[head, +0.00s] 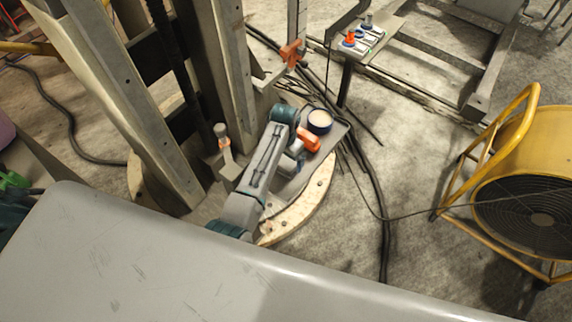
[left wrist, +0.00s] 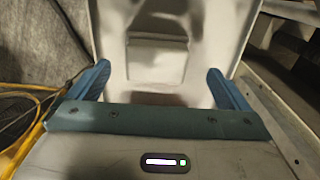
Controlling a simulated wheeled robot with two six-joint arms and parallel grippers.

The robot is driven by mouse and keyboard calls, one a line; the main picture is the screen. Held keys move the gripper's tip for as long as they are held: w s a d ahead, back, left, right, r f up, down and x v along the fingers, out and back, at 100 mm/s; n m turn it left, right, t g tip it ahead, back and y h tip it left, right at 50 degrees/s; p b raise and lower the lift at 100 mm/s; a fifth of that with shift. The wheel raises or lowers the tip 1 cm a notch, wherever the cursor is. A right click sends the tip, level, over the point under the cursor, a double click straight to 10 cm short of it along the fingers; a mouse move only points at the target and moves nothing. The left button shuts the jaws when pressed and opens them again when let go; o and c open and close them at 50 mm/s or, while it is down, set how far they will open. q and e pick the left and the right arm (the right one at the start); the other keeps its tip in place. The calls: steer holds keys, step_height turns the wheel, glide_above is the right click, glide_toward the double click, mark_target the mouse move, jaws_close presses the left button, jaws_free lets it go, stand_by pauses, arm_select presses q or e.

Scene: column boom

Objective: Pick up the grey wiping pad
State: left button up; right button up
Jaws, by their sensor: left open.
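I cannot make out the grey wiping pad for certain in either view. My left gripper (left wrist: 158,70) shows in the left wrist view with its two blue fingers wide apart. Nothing is held between them. Beyond the fingers is a pale grey surface with a squarish recess (left wrist: 158,62); I cannot tell how far off it is. In the head view I cannot pick out the left fingertips clearly. My right gripper does not show.
Grey column posts (head: 230,75) stand left of centre above a wooden disc (head: 312,205). A round pale-topped tin (head: 319,120) is near the middle. A small shelf (head: 388,33) holds orange and blue items. A yellow drum fan (head: 530,150) stands right. Black cables (head: 378,215) cross the floor.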

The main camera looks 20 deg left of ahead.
mark_target(286, 162)
arm_select(q)
step_height(286, 162, down, 3)
steer(key=shift+d+f+p, duration=0.15)
steer(key=shift+p, duration=0.4)
steer(key=shift+f, duration=0.6)
steer(key=c, duration=1.1)
steer(key=shift+o, duration=0.2)
steer(key=shift+r, duration=0.1)
steer(key=shift+r, duration=0.1)
